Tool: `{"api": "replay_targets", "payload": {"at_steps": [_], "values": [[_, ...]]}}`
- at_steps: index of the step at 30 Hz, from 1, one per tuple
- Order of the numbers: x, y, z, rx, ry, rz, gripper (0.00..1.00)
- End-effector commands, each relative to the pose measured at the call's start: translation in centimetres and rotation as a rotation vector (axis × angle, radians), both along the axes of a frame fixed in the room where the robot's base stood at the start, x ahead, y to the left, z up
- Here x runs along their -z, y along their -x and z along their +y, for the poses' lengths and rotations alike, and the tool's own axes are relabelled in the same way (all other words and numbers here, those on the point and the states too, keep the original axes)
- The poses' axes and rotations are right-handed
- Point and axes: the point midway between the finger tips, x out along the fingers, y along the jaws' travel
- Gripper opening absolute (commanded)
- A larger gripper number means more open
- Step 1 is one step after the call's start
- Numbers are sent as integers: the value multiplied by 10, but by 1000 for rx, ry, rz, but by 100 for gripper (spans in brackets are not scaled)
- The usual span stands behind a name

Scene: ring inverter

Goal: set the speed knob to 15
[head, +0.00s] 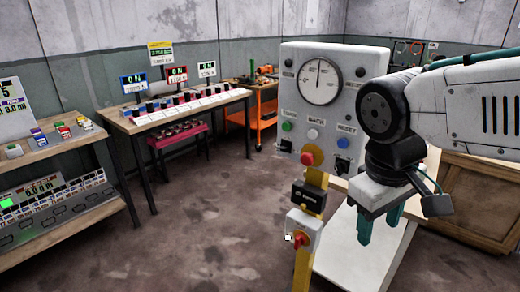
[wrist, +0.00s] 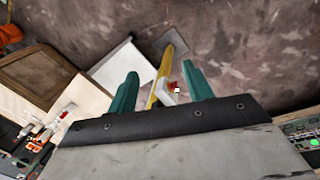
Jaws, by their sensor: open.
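A light grey control panel (head: 300,100) stands upright in the middle of the head view. It carries a round white dial gauge (head: 320,81) with a needle pointing about straight up, and green, white, blue and red buttons below. My gripper (head: 379,232) points downward in front and right of the panel, open and empty. Its teal fingers (wrist: 160,72) are apart in the wrist view.
A yellow post (head: 302,262) stands before the panel, with a red-knobbed box (head: 303,232). A white table (head: 345,245) is below my gripper. Benches with devices (head: 175,115) line the left and back; a wooden cabinet (head: 470,200) is right. The floor (head: 200,220) is clear.

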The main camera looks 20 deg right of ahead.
Motion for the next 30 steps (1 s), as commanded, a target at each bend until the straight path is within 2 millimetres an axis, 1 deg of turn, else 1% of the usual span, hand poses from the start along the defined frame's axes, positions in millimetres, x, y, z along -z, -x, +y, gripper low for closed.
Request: {"api": "replay_targets", "payload": {"at_steps": [3, 5, 6, 8, 9, 11, 12, 14, 15, 17, 18, 20, 21, 24, 27, 30], "values": [[3, -29, -18, -217, 191, 146, 51], [3, -48, -26, -341, 302, 225, 51], [2, -62, -30, -425, 375, 278, 51], [2, -85, -33, -550, 484, 354, 51], [1, -102, -33, -632, 559, 405, 51], [1, -129, -30, -757, 672, 481, 51], [2, -147, -26, -839, 748, 532, 51], [4, -176, -16, -959, 865, 606, 51], [6, -196, -7, -1036, 942, 652, 51], [10, -223, 9, -1146, 1057, 720, 51], [14, -239, 22, -1212, 1129, 759, 51], [20, -261, 41, -1298, 1231, 813, 51], [25, -274, 54, -1349, 1293, 844, 51], [35, -298, 83, -1448, 1425, 906, 51], [43, -312, 104, -1507, 1513, 940, 51], [46, -320, 112, -1533, 1556, 956, 51]]}}
